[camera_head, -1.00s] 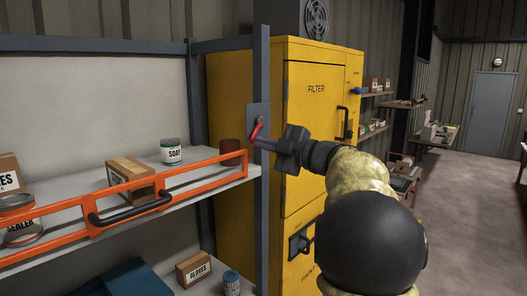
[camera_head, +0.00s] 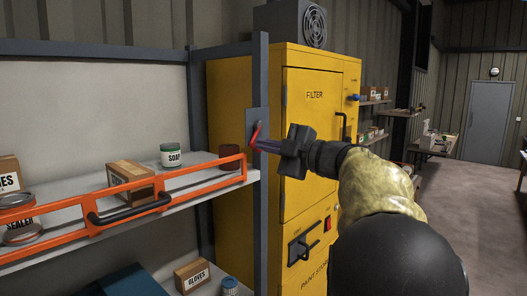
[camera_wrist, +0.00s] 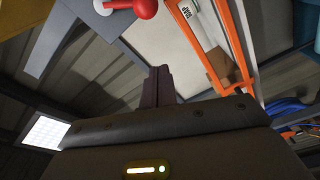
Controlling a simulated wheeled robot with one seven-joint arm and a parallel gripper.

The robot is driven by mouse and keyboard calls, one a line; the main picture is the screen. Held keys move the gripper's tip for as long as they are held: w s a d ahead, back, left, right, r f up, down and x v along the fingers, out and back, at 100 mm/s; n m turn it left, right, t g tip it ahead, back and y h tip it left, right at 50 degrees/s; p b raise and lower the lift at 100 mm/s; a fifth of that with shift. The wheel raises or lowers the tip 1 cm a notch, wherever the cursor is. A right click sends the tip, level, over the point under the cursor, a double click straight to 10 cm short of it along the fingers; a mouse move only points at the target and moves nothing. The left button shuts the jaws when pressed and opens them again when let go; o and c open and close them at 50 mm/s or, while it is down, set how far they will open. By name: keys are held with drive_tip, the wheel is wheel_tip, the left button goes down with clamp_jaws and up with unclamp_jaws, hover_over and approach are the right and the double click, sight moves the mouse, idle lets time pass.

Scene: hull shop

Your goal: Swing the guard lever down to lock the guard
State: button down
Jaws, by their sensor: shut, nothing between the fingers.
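The guard lever (camera_head: 254,134) is a short red lever on a grey plate fixed to the rack's front post. In the head view it slants down to the left. In the wrist view its red ball knob (camera_wrist: 145,8) shows at the top edge; the rest is partly cut off. The guard (camera_head: 93,220) is an orange rail with a black handle along the shelf front. My gripper (camera_head: 262,145) points left at the lever's lower end, its fingers shut and empty. The wrist view shows the fingertips (camera_wrist: 160,74) below the knob in the picture; I cannot tell whether they touch it.
Behind the guard, the shelf holds a soap can (camera_head: 171,156), a cardboard box (camera_head: 130,176), a dark red can (camera_head: 230,161) and a sealer tin (camera_head: 18,220). A yellow filter cabinet (camera_head: 310,140) stands close behind my gripper. Open floor (camera_head: 480,200) lies to the right.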

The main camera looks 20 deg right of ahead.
drive_tip(key=b+v, duration=0.2)
drive_tip(key=v, duration=0.5)
drive_tip(key=shift+d, duration=0.4)
drive_tip(key=shift+w+f, duration=0.1)
